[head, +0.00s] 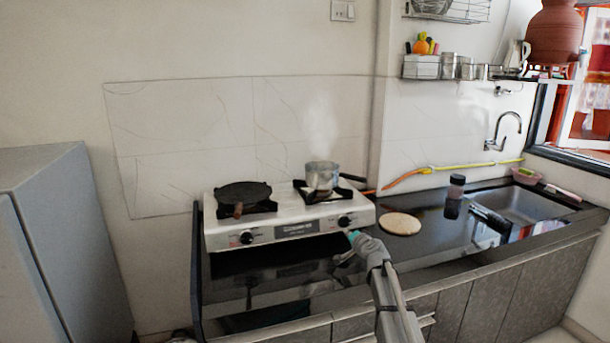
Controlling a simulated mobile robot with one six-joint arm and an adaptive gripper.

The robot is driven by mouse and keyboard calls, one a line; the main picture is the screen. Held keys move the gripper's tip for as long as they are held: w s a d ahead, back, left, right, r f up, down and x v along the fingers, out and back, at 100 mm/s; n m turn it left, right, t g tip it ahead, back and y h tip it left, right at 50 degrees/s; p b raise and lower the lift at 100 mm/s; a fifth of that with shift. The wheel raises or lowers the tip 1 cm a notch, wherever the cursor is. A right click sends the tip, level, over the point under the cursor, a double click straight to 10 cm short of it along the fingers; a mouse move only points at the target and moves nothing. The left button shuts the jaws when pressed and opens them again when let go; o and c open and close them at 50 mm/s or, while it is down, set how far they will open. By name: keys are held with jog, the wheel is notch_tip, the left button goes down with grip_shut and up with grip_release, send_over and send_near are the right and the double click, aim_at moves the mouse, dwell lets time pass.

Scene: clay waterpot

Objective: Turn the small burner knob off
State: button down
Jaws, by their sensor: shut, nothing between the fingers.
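A white two-burner stove (287,240) stands on the dark counter. Its front has a left black knob (246,238) and a right black knob (345,222). The picture does not make clear which one is the small burner's knob. My gripper (353,236) reaches in from the lower right. It is shut and empty, with its tip just below and right of the right knob. I cannot tell whether it touches the knob. The knobs' exact turn is too small to read. A metal pot (321,175) on the right burner gives off steam.
A dark flat pan (244,195) sits on the left burner. A round flatbread or board (400,223) lies right of the stove. A dark jar (456,187) and a sink (520,203) are further right. A grey cabinet (70,230) stands at left.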

aim_at(346, 223)
jog(key=shift+s+d+f+b, duration=0.3)
jog(key=shift+d+f+b, duration=0.05)
jog(key=shift+f+b, duration=0.1)
jog(key=shift+w, duration=0.1)
dwell(0.5)
jog(key=shift+b+x, duration=0.65)
jog(key=shift+x, duration=2.75)
jog(key=shift+w+d+r+p, duration=0.15)
jog(key=shift+d+r+p, duration=0.1)
jog(key=shift+d+p, duration=0.1)
jog(key=shift+a+f, duration=0.15)
jog(key=shift+a, duration=0.2)
jog(key=shift+s, duration=0.3)
